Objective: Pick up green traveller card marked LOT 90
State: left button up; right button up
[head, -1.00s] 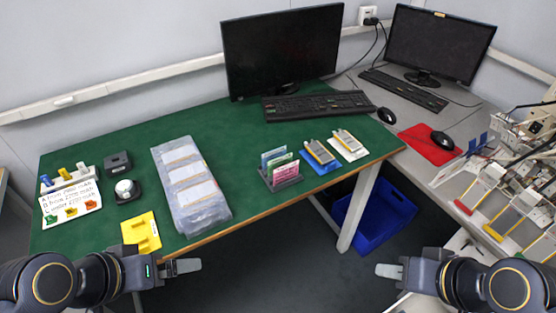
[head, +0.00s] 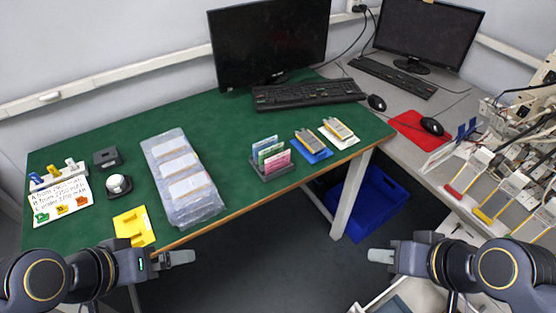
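A green card (head: 270,153) stands in a small dark rack (head: 271,172) near the front edge of the green table. It is between a pale blue-white card (head: 264,143) behind it and a pink card (head: 277,161) in front. The print on the cards is too small to read. My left gripper (head: 180,258) is in front of the table's left part, away from the rack. My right gripper (head: 381,256) is over the floor, right of the rack and apart from it. Both look empty; each is seen side-on, so its opening does not show.
Left of the rack lies a bagged stack of pouches (head: 184,180). A blue tray (head: 313,146) and a white tray (head: 339,134), each with a cell, lie to its right. A keyboard (head: 308,94) is behind. A blue bin (head: 372,203) stands under the table.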

aim_at(265, 154)
jog(key=i+j+u, duration=0.15)
jog(key=u, duration=0.25)
jog(key=i+u, duration=0.15)
jog(key=u, duration=0.3)
